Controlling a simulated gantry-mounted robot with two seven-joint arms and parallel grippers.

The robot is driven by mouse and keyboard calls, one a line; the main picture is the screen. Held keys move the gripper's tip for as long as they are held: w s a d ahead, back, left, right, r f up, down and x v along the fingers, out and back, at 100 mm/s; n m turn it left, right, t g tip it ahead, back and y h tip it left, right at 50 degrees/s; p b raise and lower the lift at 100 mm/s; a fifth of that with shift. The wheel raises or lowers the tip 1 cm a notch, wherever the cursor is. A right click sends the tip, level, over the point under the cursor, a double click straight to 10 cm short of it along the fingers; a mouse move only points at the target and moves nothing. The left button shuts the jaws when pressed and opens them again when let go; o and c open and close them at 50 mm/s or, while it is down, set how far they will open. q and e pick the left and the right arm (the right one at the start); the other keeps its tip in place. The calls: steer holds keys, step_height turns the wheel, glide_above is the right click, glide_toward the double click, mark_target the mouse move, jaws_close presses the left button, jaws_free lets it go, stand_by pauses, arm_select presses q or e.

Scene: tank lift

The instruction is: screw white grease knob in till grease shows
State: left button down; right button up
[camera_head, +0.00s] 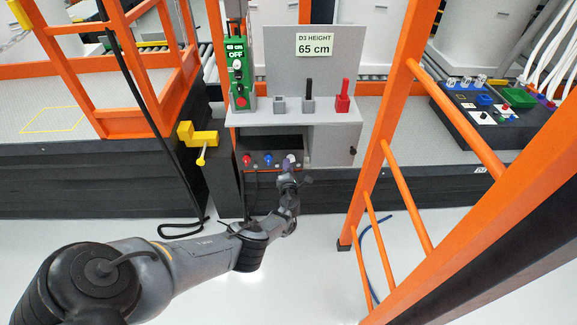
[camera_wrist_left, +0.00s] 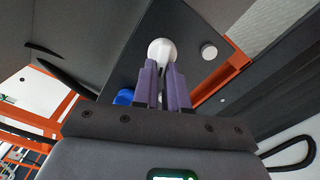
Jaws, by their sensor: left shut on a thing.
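The white grease knob (camera_wrist_left: 162,50) shows between the purple fingertips of my left gripper (camera_wrist_left: 166,72) in the left wrist view. The gripper is shut on it. In the head view my left gripper (camera_head: 289,166) reaches up to the row of knobs under the console shelf and largely covers the white knob. A red knob (camera_head: 247,160) and a blue knob (camera_head: 267,159) sit to its left. The blue knob also shows beside the fingers in the left wrist view (camera_wrist_left: 123,97). I cannot make out any grease. My right gripper is not in view.
The grey console (camera_head: 340,118) carries levers and a sign (camera_head: 315,45) reading "D3 HEIGHT 65 cm". A green control box (camera_head: 240,75) stands at its left. A yellow bracket (camera_head: 198,137) juts out farther left. An orange ladder (camera_head: 390,170) stands close on the right.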

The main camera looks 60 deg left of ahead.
arm_select(q)
steer(key=shift+w+d+r+m+p, duration=0.1)
steer(key=shift+r+m+p, duration=0.45)
steer(key=shift+m, duration=2.1)
steer(key=shift+w+a+r+m+p, duration=0.1)
steer(key=shift+m+p, duration=0.9)
steer(key=shift+m, duration=1.7)
steer(key=shift+d+r+m+p, duration=0.2)
steer(key=shift+m+p, duration=0.6)
steer(key=shift+m, duration=1.85)
steer(key=shift+a+r+m, duration=0.1)
steer(key=shift+m, duration=0.2)
steer(key=c, duration=1.2)
jaws_free()
steer(key=shift+o, duration=0.2)
